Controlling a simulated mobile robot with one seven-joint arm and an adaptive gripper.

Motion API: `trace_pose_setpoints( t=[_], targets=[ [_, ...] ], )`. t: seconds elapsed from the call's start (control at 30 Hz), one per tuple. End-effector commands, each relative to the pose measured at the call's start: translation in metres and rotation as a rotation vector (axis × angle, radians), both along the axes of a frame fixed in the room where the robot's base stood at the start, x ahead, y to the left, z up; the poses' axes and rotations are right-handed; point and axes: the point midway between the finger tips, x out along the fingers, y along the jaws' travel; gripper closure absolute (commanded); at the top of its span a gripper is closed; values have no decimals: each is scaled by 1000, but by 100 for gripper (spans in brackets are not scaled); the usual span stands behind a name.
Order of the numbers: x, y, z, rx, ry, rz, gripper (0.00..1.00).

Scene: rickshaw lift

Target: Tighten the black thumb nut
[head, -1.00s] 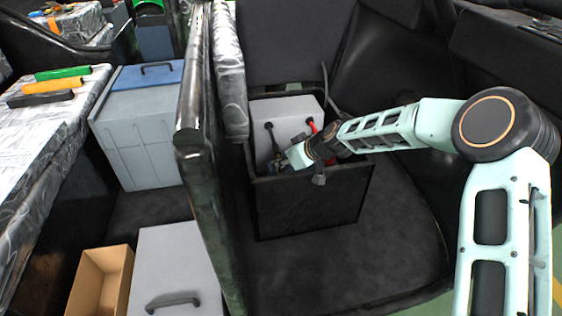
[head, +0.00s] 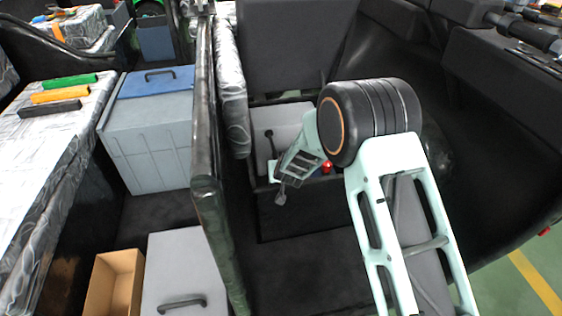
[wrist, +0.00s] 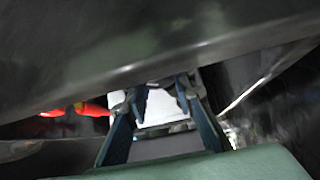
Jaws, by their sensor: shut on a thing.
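A pale battery (head: 284,118) sits in an open black box (head: 300,215) below the seat back. A black lead with a dark end (head: 269,135) lies on its left side, and a red terminal cover (head: 327,167) shows at the right. My gripper (wrist: 158,88) reaches into the box by the black lead's side. In the wrist view its two fingers stand a little apart, closed on a small dark part between their tips. I take this for the black thumb nut, but its outline is too dark to tell.
A dark rail (head: 210,190) stands close left of the box. The box's dark rim (wrist: 150,55) crosses the wrist view near the fingers. Grey cases (head: 150,140) and a cardboard box (head: 113,285) stand further left.

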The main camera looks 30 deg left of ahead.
Motion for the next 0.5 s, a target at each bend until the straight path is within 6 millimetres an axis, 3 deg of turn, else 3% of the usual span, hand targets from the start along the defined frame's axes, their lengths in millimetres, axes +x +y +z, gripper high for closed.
trace_pose_setpoints(
  t=[0.03,0.5],
  targets=[
    [-2,1,7,-3,0,-24,100],
    [-1,0,5,-3,0,-236,100]
  ],
)
